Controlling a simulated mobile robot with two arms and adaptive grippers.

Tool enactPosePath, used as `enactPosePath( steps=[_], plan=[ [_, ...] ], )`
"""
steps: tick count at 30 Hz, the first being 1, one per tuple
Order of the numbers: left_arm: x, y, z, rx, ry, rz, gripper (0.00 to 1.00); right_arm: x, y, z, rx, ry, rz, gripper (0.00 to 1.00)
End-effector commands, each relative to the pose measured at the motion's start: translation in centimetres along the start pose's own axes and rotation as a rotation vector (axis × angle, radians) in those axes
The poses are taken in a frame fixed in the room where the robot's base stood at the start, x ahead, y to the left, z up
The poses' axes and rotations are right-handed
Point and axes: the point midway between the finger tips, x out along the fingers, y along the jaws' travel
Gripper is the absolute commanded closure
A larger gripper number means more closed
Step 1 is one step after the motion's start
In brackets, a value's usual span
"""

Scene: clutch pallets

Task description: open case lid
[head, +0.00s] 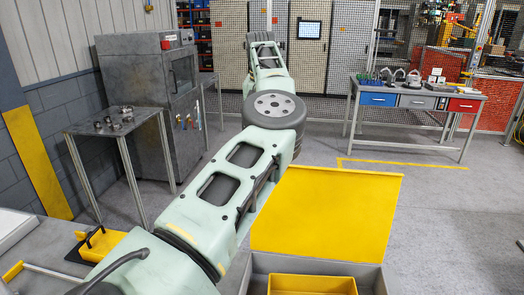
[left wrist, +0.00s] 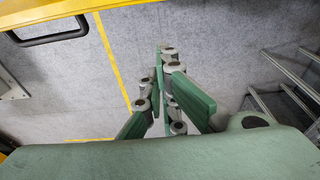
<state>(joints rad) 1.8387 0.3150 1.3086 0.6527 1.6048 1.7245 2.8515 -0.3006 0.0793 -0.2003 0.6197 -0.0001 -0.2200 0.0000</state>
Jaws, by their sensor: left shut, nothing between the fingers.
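The grey case (head: 256,278) is at the bottom of the head view. Its yellow lid (head: 325,212) stands raised at the far side, so the case is open and a yellow inner tray (head: 312,284) shows. In the left wrist view, a yellow edge with a dark handle (left wrist: 48,39) crosses the top left and appears to be the lid. My left gripper (left wrist: 163,62) is shut and empty, apart from that handle, with grey floor behind it. In the head view, my left arm hides it. My right gripper is in neither view.
A small metal table (head: 112,122) with parts and a grey cabinet (head: 150,90) stand at left. A workbench (head: 415,100) with coloured drawers is at back right. A yellow block with a black handle (head: 97,243) lies at lower left. Floor right of the lid is clear.

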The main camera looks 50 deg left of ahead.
Motion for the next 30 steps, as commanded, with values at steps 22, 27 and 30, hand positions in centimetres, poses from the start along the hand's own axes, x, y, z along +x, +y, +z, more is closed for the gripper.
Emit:
enactPosePath(
  steps=[22,27,30],
  plan=[
    [5.1,0.0,3.3,0.002,-0.001,-0.004,1.00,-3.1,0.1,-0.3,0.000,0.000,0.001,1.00],
    [5.1,0.0,3.8,0.002,-0.001,-0.004,1.00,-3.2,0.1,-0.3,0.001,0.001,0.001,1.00],
    [5.1,-0.1,3.8,0.003,-0.001,-0.003,1.00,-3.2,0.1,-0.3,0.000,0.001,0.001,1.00]
  ],
)
